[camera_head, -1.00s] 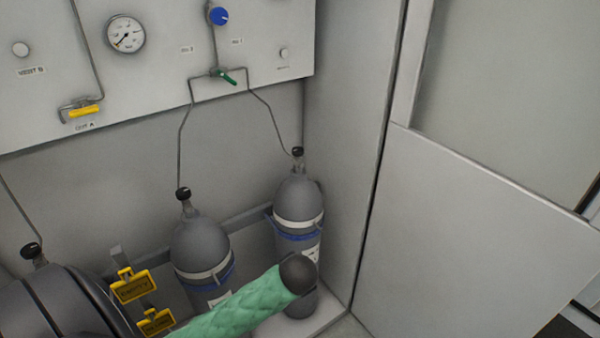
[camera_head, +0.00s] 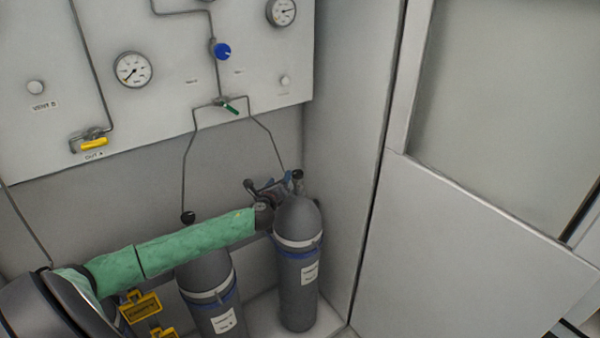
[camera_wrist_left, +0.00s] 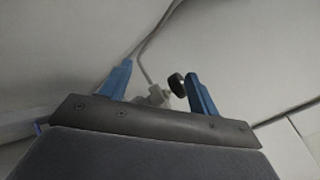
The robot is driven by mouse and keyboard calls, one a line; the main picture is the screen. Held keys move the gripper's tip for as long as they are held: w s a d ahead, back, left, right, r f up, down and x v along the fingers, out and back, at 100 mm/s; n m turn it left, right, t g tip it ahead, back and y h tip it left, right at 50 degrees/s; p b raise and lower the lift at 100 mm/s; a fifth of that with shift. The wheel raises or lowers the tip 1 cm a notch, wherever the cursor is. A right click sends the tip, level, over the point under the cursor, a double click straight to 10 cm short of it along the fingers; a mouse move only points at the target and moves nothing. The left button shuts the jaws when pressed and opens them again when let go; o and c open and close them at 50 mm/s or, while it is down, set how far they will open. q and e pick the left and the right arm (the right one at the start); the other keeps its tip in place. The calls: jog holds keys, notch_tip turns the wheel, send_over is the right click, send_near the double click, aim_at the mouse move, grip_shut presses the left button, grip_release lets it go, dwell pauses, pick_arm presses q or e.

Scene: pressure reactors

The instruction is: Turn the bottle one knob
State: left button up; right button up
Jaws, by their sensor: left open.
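Two grey gas bottles stand in the corner, the middle one (camera_head: 207,272) and the right one (camera_head: 298,262). Their labels are too small to read, so I cannot tell which is bottle one. The right bottle has a black knob (camera_head: 297,175) on top; the middle one has a black knob (camera_head: 188,217) just above my sleeved arm. My left gripper (camera_head: 277,184) is open beside the right bottle's knob, on its left. In the left wrist view the black knob (camera_wrist_left: 177,84) shows between the blue fingers, closer to the right finger. Contact cannot be told. My right gripper is out of view.
A wall panel (camera_head: 160,110) behind carries gauges, a blue knob (camera_head: 221,50), a green-handled valve (camera_head: 228,106) and a yellow-handled valve (camera_head: 94,143). Thin pipes run down to the bottles. A wall stands close on the right.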

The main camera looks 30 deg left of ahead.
aim_at(300, 172)
pick_arm(q)
jog(key=d+m+h, duration=0.1)
jog(key=m, duration=0.2)
jog(key=w+d+m+h, duration=0.1)
jog(key=m+h, duration=0.1)
jog(key=m, duration=0.1)
jog(key=d+f+m+t+h, duration=0.1)
jog(key=m, duration=0.2)
jog(key=shift+w+d+m+h, duration=0.2)
jog(key=shift+d+m+h, duration=0.1)
jog(key=shift+m, duration=0.1)
jog(key=shift+w+a+b, duration=0.15)
jog(key=shift+w, duration=1.8)
jog(key=shift+w+a+b, duration=0.15)
jog(key=shift+w, duration=1.75)
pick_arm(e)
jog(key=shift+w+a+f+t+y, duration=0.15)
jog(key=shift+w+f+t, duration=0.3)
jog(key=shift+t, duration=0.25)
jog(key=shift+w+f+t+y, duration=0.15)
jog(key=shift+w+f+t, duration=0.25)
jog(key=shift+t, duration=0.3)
pick_arm(q)
jog(key=shift+c, duration=0.4)
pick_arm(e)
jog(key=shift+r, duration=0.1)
pick_arm(q)
jog(key=c, duration=0.9)
jog(key=shift+r, duration=0.1)
